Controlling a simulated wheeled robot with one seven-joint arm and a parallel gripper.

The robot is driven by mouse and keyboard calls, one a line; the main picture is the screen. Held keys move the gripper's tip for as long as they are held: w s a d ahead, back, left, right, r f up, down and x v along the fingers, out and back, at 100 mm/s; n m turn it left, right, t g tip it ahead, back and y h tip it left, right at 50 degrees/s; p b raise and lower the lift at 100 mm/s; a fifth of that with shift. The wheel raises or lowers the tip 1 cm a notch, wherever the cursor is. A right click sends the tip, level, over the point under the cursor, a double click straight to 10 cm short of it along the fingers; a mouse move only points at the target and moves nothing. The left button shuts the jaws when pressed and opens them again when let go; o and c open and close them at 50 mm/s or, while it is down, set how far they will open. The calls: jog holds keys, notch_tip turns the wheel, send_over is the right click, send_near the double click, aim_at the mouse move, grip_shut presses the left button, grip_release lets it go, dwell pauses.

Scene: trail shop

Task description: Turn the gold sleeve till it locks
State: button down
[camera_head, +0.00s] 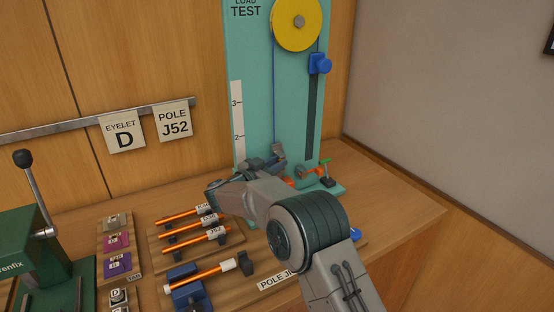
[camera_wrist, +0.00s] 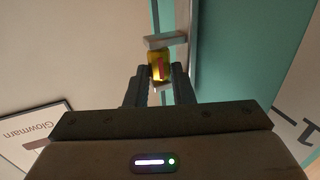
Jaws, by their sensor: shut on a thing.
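The gold sleeve (camera_wrist: 160,66) shows in the wrist view between my fingertips, with a red mark on its near side. A pale grey bar (camera_wrist: 166,41) lies just beyond it. My gripper (camera_wrist: 159,78) is shut on the sleeve, with one finger on each side. In the head view my arm reaches to the foot of the teal load test board (camera_head: 250,60). My arm hides the sleeve there. Whether the sleeve is locked cannot be seen.
The board carries a yellow wheel (camera_head: 299,22), a blue cord (camera_head: 273,95) and a blue slider (camera_head: 319,64). Orange poles (camera_head: 195,238) lie in a rack on the wooden bench. A green press (camera_head: 38,255) stands at left. The bench's right end (camera_head: 395,205) is clear.

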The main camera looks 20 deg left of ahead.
jog(key=shift+a+r+m+h, duration=0.1)
jog(key=shift+m+h, duration=0.3)
jog(key=shift+h, duration=0.1)
jog(key=c, duration=1.4)
grip_release()
jog(key=shift+o, duration=0.7)
jog(key=shift+r, duration=0.1)
